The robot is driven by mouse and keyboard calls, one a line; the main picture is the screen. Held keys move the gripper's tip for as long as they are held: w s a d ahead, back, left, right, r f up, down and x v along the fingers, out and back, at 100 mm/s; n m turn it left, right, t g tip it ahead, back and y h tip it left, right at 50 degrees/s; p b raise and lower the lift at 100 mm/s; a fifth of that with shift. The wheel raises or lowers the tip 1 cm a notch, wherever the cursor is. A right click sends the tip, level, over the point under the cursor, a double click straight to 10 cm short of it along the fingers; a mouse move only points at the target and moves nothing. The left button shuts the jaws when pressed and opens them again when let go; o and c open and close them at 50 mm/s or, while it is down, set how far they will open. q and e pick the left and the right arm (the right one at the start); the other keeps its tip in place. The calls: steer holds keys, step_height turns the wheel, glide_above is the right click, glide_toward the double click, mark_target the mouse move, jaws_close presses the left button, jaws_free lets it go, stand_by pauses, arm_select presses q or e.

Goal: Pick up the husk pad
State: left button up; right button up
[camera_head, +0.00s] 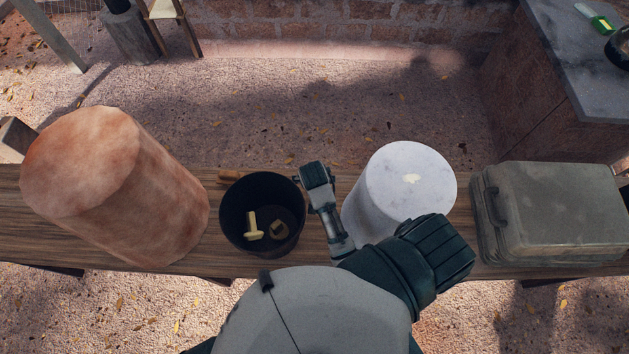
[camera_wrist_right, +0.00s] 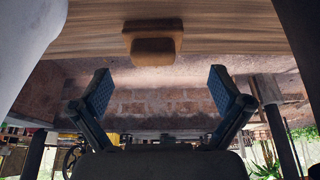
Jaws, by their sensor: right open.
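A brown block with a rounded, lighter brown face, which looks like the husk pad (camera_wrist_right: 154,47), shows at the top centre of the right wrist view, at the edge of the wooden bench. My right gripper (camera_wrist_right: 160,92) is open and empty, its two dark ridged fingers spread wide. The pad lies beyond the fingertips, between their lines and apart from them. In the head view a small brown piece (camera_head: 230,174) shows behind the black bucket; I cannot tell if it is the same pad. My right arm reaches over the bench there, its fingers not clearly seen. My left gripper is out of view.
The black bucket (camera_head: 227,218) holds yellowish pieces (camera_head: 252,227). A large reddish cylinder (camera_head: 155,205) stands left on the bench (camera_head: 30,232). A white cylinder (camera_head: 405,180) stands close right of my arm, and a grey case (camera_head: 560,205) lies farther right.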

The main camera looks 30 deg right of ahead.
steer(key=x, duration=0.2)
steer(key=shift+d+f, duration=0.25)
steer(key=shift+w+d+f, duration=0.1)
steer(key=shift+d+f, duration=0.15)
steer(key=shift+f, duration=0.05)
steer(key=x, duration=0.4)
steer(key=shift+w+d+f+p, duration=0.1)
steer(key=shift+d+f+p, duration=0.15)
steer(key=shift+d+p, duration=0.2)
steer(key=shift+w+f, duration=0.15)
steer(key=shift+f, duration=0.1)
steer(key=shift+a, duration=0.35)
steer(key=shift+c, duration=0.3)
steer(key=c, duration=0.8)
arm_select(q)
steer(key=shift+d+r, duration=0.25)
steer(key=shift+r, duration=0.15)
arm_select(e)
steer(key=shift+d, duration=0.1)
steer(key=shift+c, duration=0.2)
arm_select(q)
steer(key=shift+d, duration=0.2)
arm_select(e)
steer(key=shift+d, duration=0.15)
